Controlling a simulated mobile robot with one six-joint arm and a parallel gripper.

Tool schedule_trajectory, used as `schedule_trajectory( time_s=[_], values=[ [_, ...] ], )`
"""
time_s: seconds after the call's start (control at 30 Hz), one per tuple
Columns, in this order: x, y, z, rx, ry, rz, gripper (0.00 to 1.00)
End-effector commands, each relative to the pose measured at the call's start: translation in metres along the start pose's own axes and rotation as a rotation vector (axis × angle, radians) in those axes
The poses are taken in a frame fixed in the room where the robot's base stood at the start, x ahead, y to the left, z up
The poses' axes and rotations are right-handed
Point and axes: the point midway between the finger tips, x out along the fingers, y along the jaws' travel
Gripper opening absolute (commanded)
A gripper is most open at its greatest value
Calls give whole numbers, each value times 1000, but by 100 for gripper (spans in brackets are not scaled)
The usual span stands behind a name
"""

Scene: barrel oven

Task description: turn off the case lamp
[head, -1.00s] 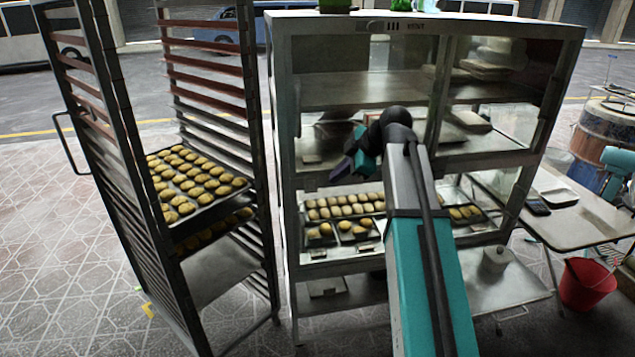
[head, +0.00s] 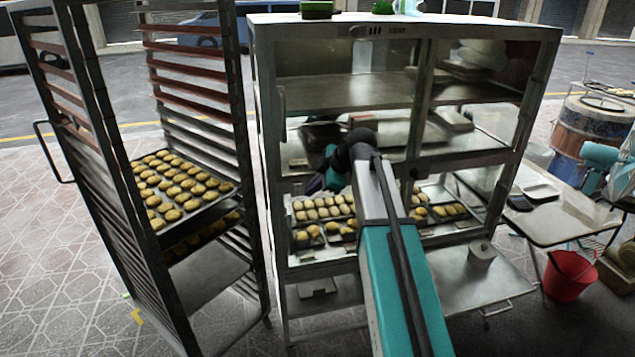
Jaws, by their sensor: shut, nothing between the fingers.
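The glass-fronted metal case (head: 262,130) stands in the centre of the head view. A small control strip with a label (head: 375,31) is on its top front rail; the lettering is too small to read surely. No lamp can be told apart inside the case, and I cannot tell whether it is lit. My gripper (head: 315,184) is shut and empty, in front of the case's left half at about middle-shelf height, well below the control strip. Dark arm joints hide most of it; only some purple and teal parts show. I cannot tell if it touches the case.
A tall rack (head: 100,140) with bun trays stands close on the left. Bun trays (head: 290,222) lie in the case's lower part. A folding table (head: 565,222), a red bucket (head: 569,277) and a barrel (head: 590,125) are on the right. Green items (head: 317,9) stand on the case top.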

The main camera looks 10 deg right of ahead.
Motion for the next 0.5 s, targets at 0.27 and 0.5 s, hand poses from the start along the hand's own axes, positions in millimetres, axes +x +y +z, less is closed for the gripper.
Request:
schedule_trajectory(
  time_s=[0.27, 0.5],
  values=[
    [29, 0, -1, 0, 0, -3, 0],
    [42, 17, -2, 0, 0, -1, 0]
  ],
)
